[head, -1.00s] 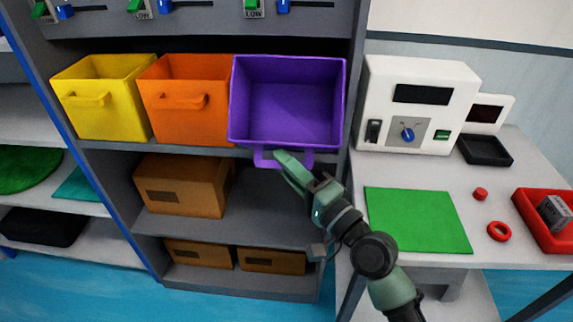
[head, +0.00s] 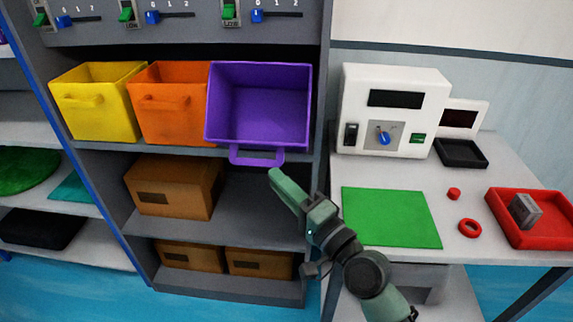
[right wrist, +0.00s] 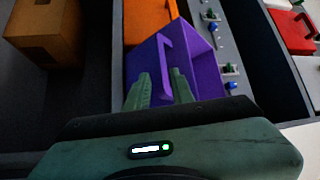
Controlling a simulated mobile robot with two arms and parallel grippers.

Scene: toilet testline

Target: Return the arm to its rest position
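My right gripper (head: 278,176) is just in front of and below the purple bin (head: 258,105), near its handle (head: 256,157). In the right wrist view its two fingers (right wrist: 161,84) stand apart with nothing held between them. The purple bin's handle (right wrist: 166,58) shows beyond the fingertips. The bin sits tilted on the upper shelf, its open top facing me. My left gripper is not in view.
An orange bin (head: 172,105) and a yellow bin (head: 98,105) stand left of the purple one. Cardboard boxes (head: 172,188) sit on lower shelves. At right, a table (head: 462,265) holds a white device (head: 430,95), a green mat (head: 390,217) and a red tray (head: 555,235).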

